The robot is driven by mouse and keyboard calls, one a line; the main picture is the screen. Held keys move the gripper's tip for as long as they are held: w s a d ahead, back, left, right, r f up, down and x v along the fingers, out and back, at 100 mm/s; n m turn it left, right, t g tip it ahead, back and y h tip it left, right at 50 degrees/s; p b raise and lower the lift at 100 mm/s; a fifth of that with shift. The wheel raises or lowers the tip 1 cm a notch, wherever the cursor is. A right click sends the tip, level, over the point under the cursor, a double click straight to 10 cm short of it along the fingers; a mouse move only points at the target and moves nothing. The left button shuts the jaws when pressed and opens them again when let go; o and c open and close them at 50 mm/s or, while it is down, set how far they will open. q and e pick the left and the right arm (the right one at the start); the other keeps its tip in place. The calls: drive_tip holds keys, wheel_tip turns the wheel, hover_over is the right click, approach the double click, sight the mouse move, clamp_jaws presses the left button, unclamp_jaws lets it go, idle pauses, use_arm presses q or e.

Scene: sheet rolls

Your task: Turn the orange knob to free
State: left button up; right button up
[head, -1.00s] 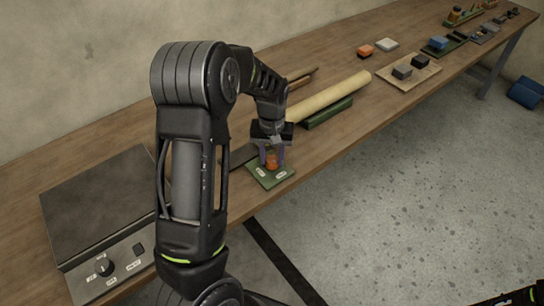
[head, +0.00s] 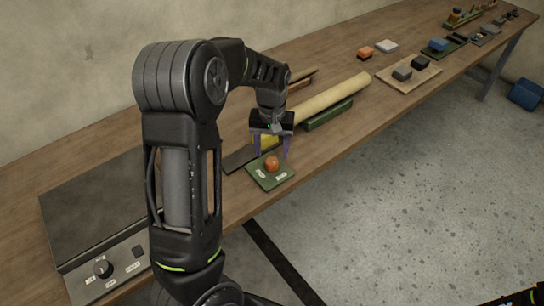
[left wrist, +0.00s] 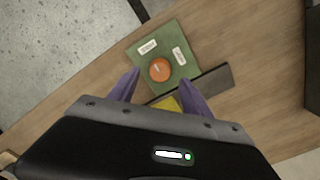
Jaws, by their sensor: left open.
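The orange knob (head: 272,164) stands on a green plate (head: 262,181) near the table's front edge. The plate carries two white labels, too small to read. In the left wrist view the knob (left wrist: 160,69) shows whole, with a light pointer mark on its top. My left gripper (head: 271,155) is open and empty, above and behind the knob in the head view. In the left wrist view its purple fingertips (left wrist: 158,76) lie either side of the near part of the knob, apart from it.
A dark flat bar (head: 240,159) and a yellow piece (head: 268,141) lie beside the green plate. A cream roll (head: 335,97) lies behind a green block (head: 327,115).

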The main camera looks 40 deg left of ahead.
sight(272, 161)
use_arm(q)
drive_tip(key=shift+r, duration=1.85)
